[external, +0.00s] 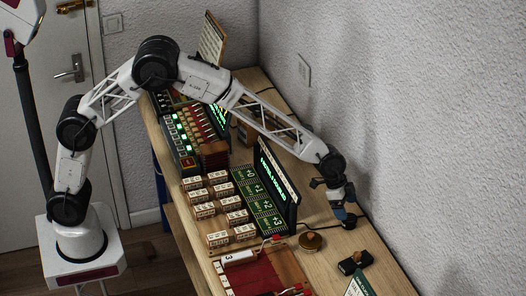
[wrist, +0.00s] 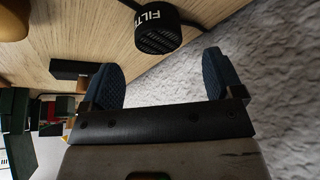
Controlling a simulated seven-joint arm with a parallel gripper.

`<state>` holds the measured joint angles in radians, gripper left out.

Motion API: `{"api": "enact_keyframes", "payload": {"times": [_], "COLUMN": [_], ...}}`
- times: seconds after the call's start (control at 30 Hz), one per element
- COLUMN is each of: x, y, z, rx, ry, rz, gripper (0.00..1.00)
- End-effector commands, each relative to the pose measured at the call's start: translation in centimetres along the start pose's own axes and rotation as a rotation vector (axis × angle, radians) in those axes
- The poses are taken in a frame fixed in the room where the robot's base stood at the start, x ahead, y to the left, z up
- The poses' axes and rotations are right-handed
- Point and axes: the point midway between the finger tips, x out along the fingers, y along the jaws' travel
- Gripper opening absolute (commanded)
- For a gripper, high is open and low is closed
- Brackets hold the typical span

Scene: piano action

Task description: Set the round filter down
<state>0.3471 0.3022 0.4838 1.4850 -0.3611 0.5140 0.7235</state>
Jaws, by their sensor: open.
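The round filter (wrist: 158,36) is a short black cylinder with a ribbed end and white letters, partly cut off, reading "FILT". In the wrist view it rests on the wooden bench, just beyond and between my blue fingertips, touching neither. My gripper (wrist: 160,66) is open with nothing between its fingers. In the external view my gripper (external: 343,208) points down over the right edge of the bench near the wall. A small dark shape below it there appears to be the filter (external: 349,222).
A dark cable (external: 320,227) runs along the bench beside the filter. A brass round piece (external: 310,242) and a black block (external: 355,262) lie nearby. A dark upright panel (external: 278,180) with green lettering stands to the left. The wall (external: 430,150) is close on the right.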

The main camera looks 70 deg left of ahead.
Motion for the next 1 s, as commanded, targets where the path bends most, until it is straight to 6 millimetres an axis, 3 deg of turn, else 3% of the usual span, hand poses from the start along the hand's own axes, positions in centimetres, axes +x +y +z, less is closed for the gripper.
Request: {"api": "enact_keyframes", "payload": {"times": [0.47,1.0], "x": [0.7,5.3], "y": [0.0,0.1], "z": [0.1,0.3], "rx": [-0.001,-0.002], "ry": [0.0,0.0], "rz": [0.0,0.0], "gripper": [0.86,0.86]}}
